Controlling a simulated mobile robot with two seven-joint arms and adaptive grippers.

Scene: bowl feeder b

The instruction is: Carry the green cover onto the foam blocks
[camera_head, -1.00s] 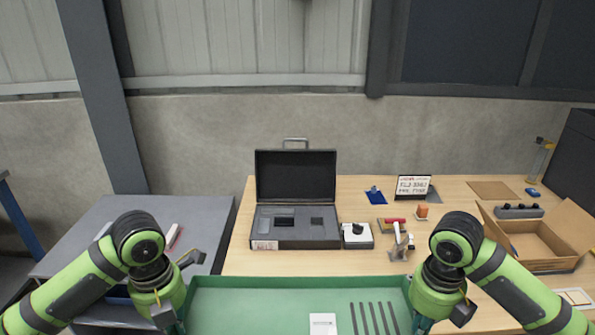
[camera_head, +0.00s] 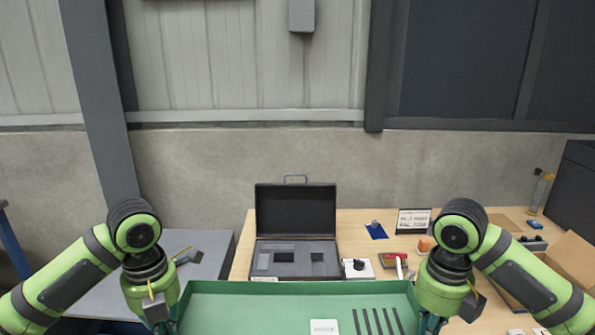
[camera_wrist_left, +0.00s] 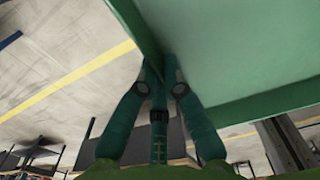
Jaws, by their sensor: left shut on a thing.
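The green cover (camera_head: 260,309) is a wide, shallow panel with raised edges, a white label and several dark strips or slots. It is level at the bottom of the head view, in front of the table. My left gripper (camera_head: 162,324) is shut on its left edge; the left wrist view shows the fingers (camera_wrist_left: 160,75) closed on the green wall (camera_wrist_left: 140,35). My right gripper (camera_head: 430,323) is at the right edge and appears shut on it, its fingertips partly hidden. I cannot make out any foam blocks in these views.
A wooden table (camera_head: 350,222) behind the cover holds an open black case (camera_head: 295,257), a small white box (camera_head: 357,268), a blue item (camera_head: 377,230), a sign (camera_head: 413,221) and a cardboard box (camera_head: 573,262). A grey table (camera_head: 208,268) stands left.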

